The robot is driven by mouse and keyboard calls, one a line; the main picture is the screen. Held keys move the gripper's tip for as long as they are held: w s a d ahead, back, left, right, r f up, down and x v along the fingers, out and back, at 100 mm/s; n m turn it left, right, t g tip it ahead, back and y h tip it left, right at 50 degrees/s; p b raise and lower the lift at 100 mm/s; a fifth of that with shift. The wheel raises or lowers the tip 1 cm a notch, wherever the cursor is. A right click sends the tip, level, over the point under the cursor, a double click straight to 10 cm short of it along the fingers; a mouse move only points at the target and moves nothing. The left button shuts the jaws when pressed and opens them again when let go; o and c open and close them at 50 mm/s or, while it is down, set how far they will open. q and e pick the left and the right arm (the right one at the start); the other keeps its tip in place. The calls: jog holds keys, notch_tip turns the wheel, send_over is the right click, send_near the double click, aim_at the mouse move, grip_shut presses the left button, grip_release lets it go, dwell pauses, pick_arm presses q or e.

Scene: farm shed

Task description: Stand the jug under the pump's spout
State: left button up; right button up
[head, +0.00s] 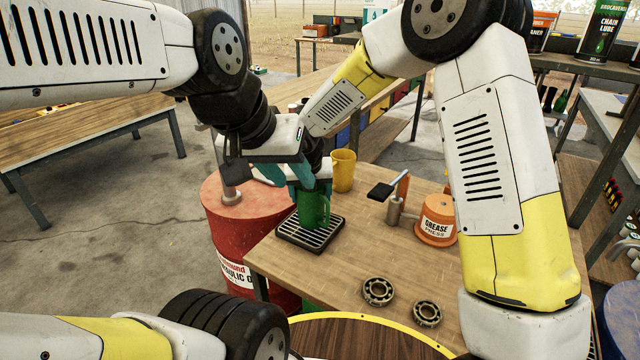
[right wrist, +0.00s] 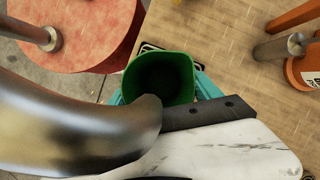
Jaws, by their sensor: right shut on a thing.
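The green jug (head: 312,210) is upright at the black slatted drip tray (head: 291,236), and its base looks to be on or just over the slats. My right gripper (head: 306,182) is shut on the jug, with teal fingers on either side of it. In the right wrist view I look down into the open, empty-looking jug (right wrist: 162,68). A curved metal pipe, apparently the pump's spout (right wrist: 80,122), comes in from the left and overlaps the jug's near rim. In the head view my arms hide the spout. My left gripper (head: 268,172) is beside the right one, mostly hidden.
A red drum (head: 250,225) stands left of the wooden bench (head: 350,270). A yellow cup (head: 343,170) is behind the jug. The bench's front middle is clear.

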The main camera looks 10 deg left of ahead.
jog(key=shift+s+a, duration=0.1)
jog(key=shift+s, duration=0.1)
jog(key=shift+f, duration=0.15)
jog(key=shift+f, duration=0.1)
jog(key=o, duration=1.4)
jog(key=shift+s+r, duration=0.1)
jog(key=shift+r, duration=0.4)
jog(key=v, duration=1.1)
jog(key=shift+r, duration=0.15)
